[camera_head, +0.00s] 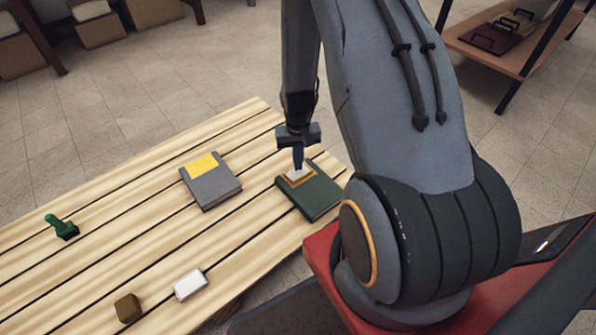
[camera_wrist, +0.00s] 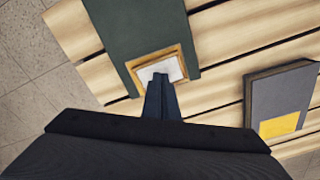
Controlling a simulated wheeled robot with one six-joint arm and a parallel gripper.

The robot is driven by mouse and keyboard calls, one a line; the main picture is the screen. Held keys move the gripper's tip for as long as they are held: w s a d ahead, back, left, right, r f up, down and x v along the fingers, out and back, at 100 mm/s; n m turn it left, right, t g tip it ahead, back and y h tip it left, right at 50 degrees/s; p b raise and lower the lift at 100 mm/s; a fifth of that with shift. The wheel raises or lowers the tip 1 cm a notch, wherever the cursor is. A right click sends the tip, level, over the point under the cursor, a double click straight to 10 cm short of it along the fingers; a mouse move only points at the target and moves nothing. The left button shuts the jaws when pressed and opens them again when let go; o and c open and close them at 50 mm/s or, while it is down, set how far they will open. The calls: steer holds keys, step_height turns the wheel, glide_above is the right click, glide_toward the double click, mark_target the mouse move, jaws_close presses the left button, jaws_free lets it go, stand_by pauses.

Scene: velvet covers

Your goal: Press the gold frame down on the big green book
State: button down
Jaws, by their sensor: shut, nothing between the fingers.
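The big green book (camera_head: 318,199) lies flat on the slatted table, below my gripper in the head view. It also shows in the wrist view (camera_wrist: 135,28). A gold frame (camera_head: 302,180) with a white middle lies on the book near one end; the wrist view shows it too (camera_wrist: 184,58). My gripper (camera_head: 298,168) points down with its fingers shut and empty. The fingertips (camera_wrist: 160,80) are over the white middle of the frame and hide part of it. I cannot tell whether they touch it.
A grey book (camera_head: 212,192) with a yellow patch lies to the left of the green book. A green-handled stamp (camera_head: 62,228), a brown block (camera_head: 128,308) and a white block (camera_head: 189,285) stand farther left and nearer. The table (camera_head: 130,235) is bare between them.

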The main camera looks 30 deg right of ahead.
steer(key=shift+f, duration=0.1)
steer(key=shift+f, duration=0.55)
steer(key=shift+f, duration=0.15)
stand_by(2.0)
step_height(320, 180, up, 8)
steer(key=p, duration=0.6)
stand_by(0.3)
stand_by(0.3)
